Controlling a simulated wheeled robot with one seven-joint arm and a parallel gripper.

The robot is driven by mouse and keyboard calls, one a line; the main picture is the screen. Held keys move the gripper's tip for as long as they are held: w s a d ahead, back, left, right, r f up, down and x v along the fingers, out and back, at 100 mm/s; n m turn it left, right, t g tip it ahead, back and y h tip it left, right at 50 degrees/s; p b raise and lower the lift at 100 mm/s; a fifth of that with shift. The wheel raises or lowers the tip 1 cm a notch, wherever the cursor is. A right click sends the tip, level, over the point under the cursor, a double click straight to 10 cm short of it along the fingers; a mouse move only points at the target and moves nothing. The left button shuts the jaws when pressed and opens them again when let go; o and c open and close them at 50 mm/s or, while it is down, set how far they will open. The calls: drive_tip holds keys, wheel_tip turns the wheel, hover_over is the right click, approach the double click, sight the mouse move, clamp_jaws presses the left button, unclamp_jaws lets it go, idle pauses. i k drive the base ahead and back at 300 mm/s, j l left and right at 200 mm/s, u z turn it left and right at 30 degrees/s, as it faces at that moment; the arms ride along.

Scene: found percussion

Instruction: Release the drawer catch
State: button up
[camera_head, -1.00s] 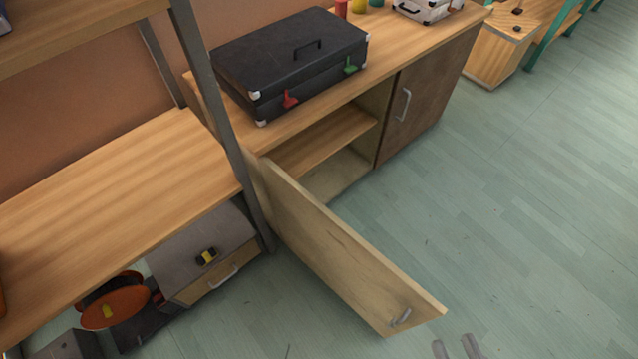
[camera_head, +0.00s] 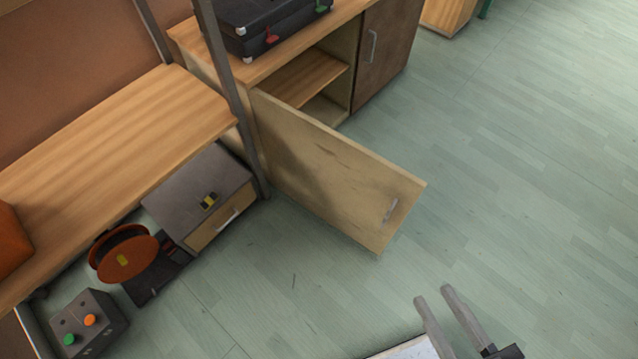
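A low grey-topped drawer unit (camera_head: 200,187) stands on the floor, partly under the wooden bench. Its light wood drawer front (camera_head: 222,226) looks closed and has a pale bar handle (camera_head: 228,219). A small black and yellow catch (camera_head: 209,201) sits on the grey top near the front edge. My gripper (camera_head: 432,295) is at the lower right over the floor, well apart from the drawer unit. Its two grey fingers are spread with nothing visible between them.
An open cabinet door (camera_head: 340,180) juts out between the drawer unit and the right-hand floor. An orange reel (camera_head: 128,258) and a grey box with green and orange buttons (camera_head: 90,322) stand left of the drawer. A grey post (camera_head: 232,100) rises beside it. The middle floor is clear.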

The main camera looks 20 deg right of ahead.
sight(213, 197)
drive_tip(key=i+j, duration=0.5)
drive_tip(key=j, duration=0.15)
drive_tip(key=i+j+z, duration=0.15)
drive_tip(key=i+j, duration=0.4)
